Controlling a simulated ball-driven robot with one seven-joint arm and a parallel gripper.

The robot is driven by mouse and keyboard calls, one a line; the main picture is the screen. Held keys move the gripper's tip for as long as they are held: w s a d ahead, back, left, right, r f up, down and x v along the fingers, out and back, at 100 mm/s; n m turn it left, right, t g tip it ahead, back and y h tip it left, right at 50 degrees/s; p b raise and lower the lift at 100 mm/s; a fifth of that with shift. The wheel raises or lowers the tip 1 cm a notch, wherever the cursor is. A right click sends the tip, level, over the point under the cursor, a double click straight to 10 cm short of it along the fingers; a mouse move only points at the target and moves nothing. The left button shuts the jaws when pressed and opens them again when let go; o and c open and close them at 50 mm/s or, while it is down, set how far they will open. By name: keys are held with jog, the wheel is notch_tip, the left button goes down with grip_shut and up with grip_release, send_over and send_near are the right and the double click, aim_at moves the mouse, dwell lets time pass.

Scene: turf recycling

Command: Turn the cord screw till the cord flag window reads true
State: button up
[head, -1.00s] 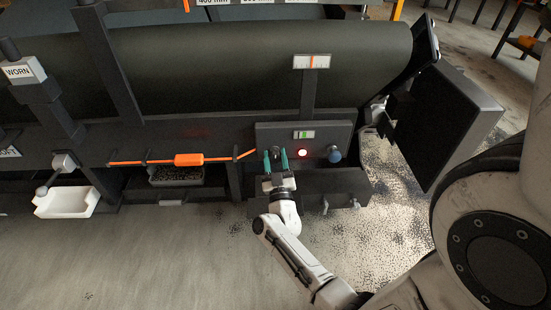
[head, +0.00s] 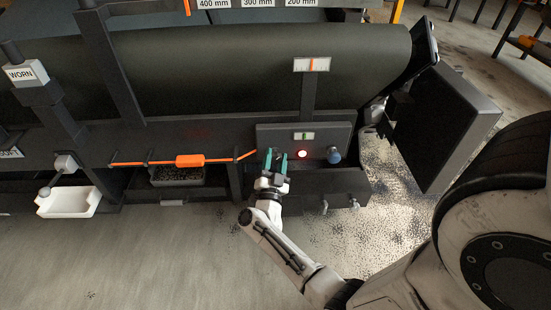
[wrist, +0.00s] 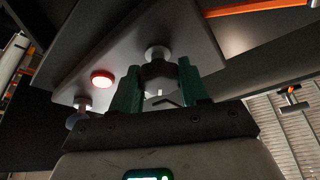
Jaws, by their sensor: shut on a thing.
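My gripper (head: 276,158) has teal fingers, and in the wrist view these fingers (wrist: 157,88) are shut on the screw, one at each side. In the head view the fingers largely hide the screw. The cord flag window (head: 303,135) is a small pale window with green in it, above the red light; its exact reading is too small to tell. The orange cord (head: 190,161) runs along the frame left of the panel.
A lit red button (head: 302,154) and a blue knob (head: 334,155) sit right of my gripper. A pale gauge (head: 311,64) stands above the panel (head: 330,129). A drawer-like box (head: 344,184) is below. A white tray (head: 68,204) is at left. The floor in front is open.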

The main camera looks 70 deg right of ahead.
jog(key=shift+f+m, duration=0.15)
jog(key=shift+m, duration=0.35)
jog(key=o, duration=1)
jog(key=shift+o, duration=0.2)
jog(key=p+v, duration=0.1)
jog(key=v, duration=0.9)
jog(key=shift+a+p, duration=0.3)
jog(key=shift+a, duration=0.15)
